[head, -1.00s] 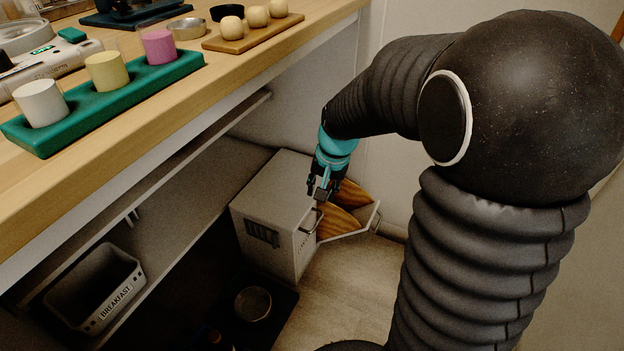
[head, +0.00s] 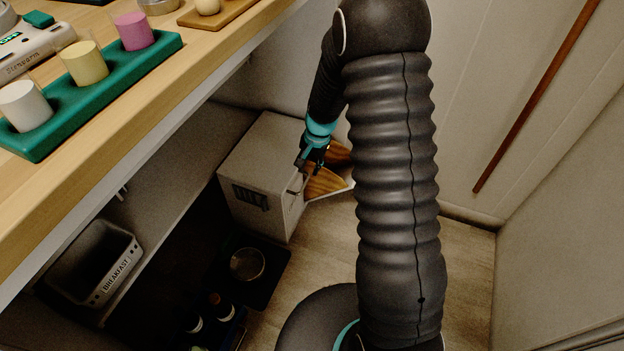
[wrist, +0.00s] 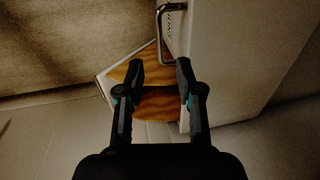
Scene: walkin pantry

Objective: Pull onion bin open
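A pale box-shaped bin unit (head: 262,150) stands on the floor under the counter. It also shows in the wrist view (wrist: 235,60). A tilted-out compartment (head: 338,190) holds orange-brown contents (wrist: 155,103); I cannot tell whether they are onions. A metal bar handle (wrist: 162,38) is on the unit's front, near small print too small to read. My gripper (wrist: 160,68) is open and empty, its fingers apart over the open compartment and just short of the handle.
The wooden counter (head: 120,115) overhangs at left, with a green tray (head: 100,95) of cups. A grey BREAKFAST bin (head: 95,265) is on the shelf below. A metal bowl (head: 247,264) and bottles (head: 218,305) are low down. Floor (head: 460,260) is clear at right.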

